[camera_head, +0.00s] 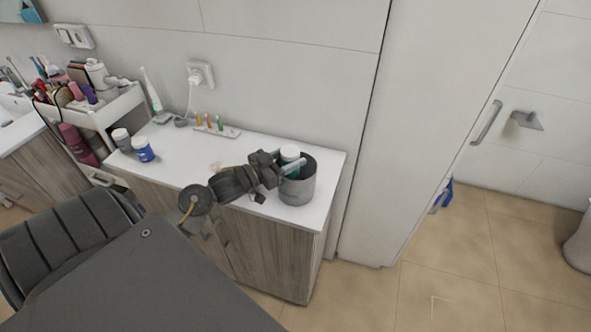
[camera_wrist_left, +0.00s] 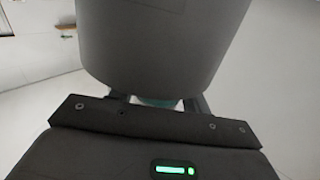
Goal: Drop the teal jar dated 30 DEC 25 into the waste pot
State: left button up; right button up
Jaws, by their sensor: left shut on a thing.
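The teal jar (camera_head: 291,153) with a white lid is held upright in my left gripper (camera_head: 288,166), which is shut on it. The jar is at the mouth of the grey waste pot (camera_head: 297,190), which stands near the right end of the white counter. The gripper reaches over the pot's left rim, and its fingers hide part of the jar. In the left wrist view the waste pot (camera_wrist_left: 165,45) fills the upper middle, and only a sliver of the teal jar (camera_wrist_left: 158,102) shows between the fingers. The date on the jar cannot be read. My right gripper is not in view.
A blue jar (camera_head: 143,149) and a grey-lidded jar (camera_head: 122,139) stand at the counter's left. An electric toothbrush (camera_head: 154,96) and a small rack with coloured items (camera_head: 215,127) are along the back. A loaded cart (camera_head: 98,112) is farther left. The tall cabinet (camera_head: 420,120) is right of the counter.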

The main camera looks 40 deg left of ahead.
pick_arm(q)
jog(key=shift+r, duration=0.1)
jog(key=o, duration=1)
jog(key=shift+c, duration=0.2)
jog(key=shift+o, duration=0.8)
jog(key=shift+s, duration=0.2)
jog(key=b+v, duration=0.3)
jog(key=v, duration=0.7)
jog(key=shift+s, duration=0.2)
jog(key=shift+a, duration=0.1)
